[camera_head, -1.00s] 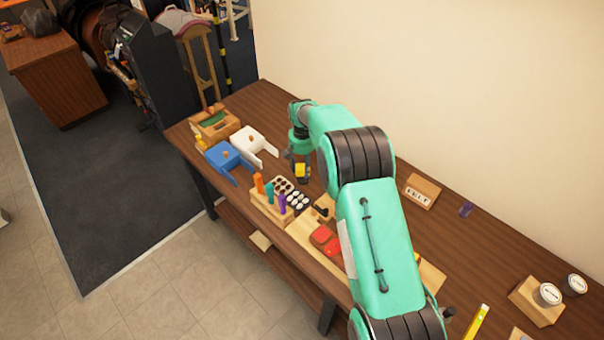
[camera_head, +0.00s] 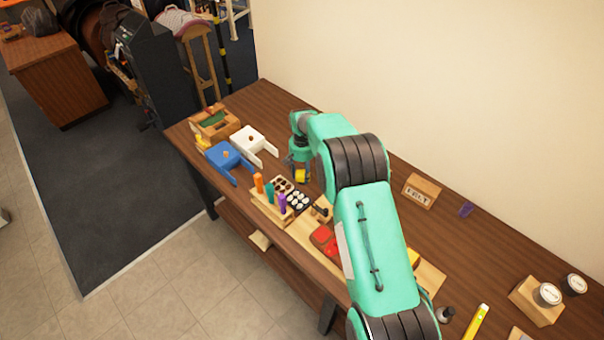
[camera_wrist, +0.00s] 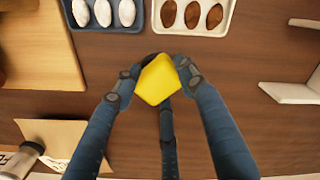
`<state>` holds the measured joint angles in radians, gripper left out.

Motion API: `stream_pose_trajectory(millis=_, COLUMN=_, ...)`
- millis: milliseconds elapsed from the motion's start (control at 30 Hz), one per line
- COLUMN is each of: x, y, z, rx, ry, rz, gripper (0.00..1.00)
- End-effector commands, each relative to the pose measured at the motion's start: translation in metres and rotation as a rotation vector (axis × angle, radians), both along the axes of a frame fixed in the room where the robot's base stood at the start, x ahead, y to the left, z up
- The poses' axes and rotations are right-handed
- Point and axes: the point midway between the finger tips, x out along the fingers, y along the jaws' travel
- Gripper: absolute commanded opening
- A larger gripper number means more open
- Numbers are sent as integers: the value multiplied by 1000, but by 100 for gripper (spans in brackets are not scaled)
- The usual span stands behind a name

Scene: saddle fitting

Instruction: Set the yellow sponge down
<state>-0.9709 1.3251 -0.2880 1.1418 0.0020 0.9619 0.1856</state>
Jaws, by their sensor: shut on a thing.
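The yellow sponge (camera_wrist: 158,80) is held between the fingertips of my gripper (camera_wrist: 157,78) in the wrist view. My gripper is shut on it, with a finger on each side and another behind it. In the head view the sponge (camera_head: 301,176) shows as a small yellow block under my gripper (camera_head: 300,170), over the brown table (camera_head: 320,235) beside the trays. The wrist view does not clearly show whether the sponge touches the table.
Two trays lie close by, one with white ovals (camera_wrist: 103,12) and one with brown ovals (camera_wrist: 192,14). A white bin (camera_head: 249,142) and a blue bin (camera_head: 222,156) stand to the left. Colored-handled tools stand in a rack (camera_head: 268,205). Bare table lies around the sponge.

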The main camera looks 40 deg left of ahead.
Motion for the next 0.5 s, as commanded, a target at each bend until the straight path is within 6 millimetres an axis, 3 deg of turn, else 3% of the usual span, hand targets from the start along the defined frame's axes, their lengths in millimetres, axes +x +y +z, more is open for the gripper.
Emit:
stream_pose_trajectory(millis=33, x=0, y=0, z=-2, rx=0, ry=0, rz=0, gripper=19)
stream_pose_trajectory(millis=67, x=0, y=0, z=-2, rx=0, ry=0, rz=0, gripper=45)
stream_pose_trajectory(millis=133, x=0, y=0, z=-1, rx=0, ry=0, rz=0, gripper=59)
stream_pose_trajectory(millis=500, x=0, y=0, z=-1, rx=0, ry=0, rz=0, gripper=60)
